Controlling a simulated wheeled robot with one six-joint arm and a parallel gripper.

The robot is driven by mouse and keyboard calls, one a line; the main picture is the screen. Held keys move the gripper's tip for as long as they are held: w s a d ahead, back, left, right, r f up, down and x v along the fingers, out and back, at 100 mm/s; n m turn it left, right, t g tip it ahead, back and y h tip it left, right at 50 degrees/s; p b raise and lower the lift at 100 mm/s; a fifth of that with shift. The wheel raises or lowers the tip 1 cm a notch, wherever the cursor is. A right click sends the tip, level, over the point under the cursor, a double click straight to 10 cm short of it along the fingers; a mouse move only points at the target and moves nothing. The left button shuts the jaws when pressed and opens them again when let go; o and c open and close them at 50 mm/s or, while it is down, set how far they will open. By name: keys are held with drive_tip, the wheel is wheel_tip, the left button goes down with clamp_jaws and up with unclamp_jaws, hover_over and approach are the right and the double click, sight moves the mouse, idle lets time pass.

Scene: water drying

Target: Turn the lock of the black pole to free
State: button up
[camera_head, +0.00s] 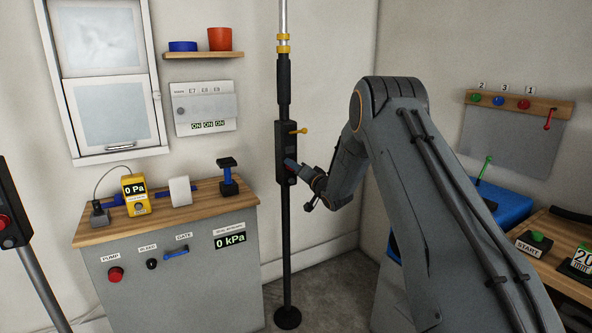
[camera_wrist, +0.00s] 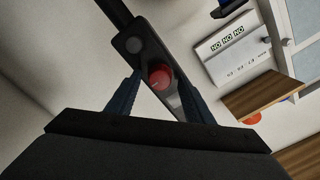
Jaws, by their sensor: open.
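The black pole (camera_head: 287,228) stands upright on a round foot, with a silver upper part and yellow collars. In the wrist view the housing (camera_wrist: 139,62) carries a round red knob (camera_wrist: 160,78) and a grey button (camera_wrist: 134,45). My gripper (camera_head: 290,164) is at the lower part of the housing. In the wrist view its blue fingers (camera_wrist: 159,80) are open, one on each side of the red knob. Contact cannot be told.
A wooden-topped bench (camera_head: 160,212) with gauges stands left of the pole. A wall panel (camera_head: 204,108) and shelf (camera_head: 204,56) are behind it. Another pole (camera_head: 40,275) is at the far left. A blue bin (camera_head: 505,205) and wooden table (camera_head: 553,226) are at right.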

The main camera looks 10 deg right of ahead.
drive_tip(key=c, duration=1)
drive_tip(key=shift+c, duration=0.2)
drive_tip(key=shift+n+b, duration=4.2)
drive_tip(key=shift+n, duration=4.7)
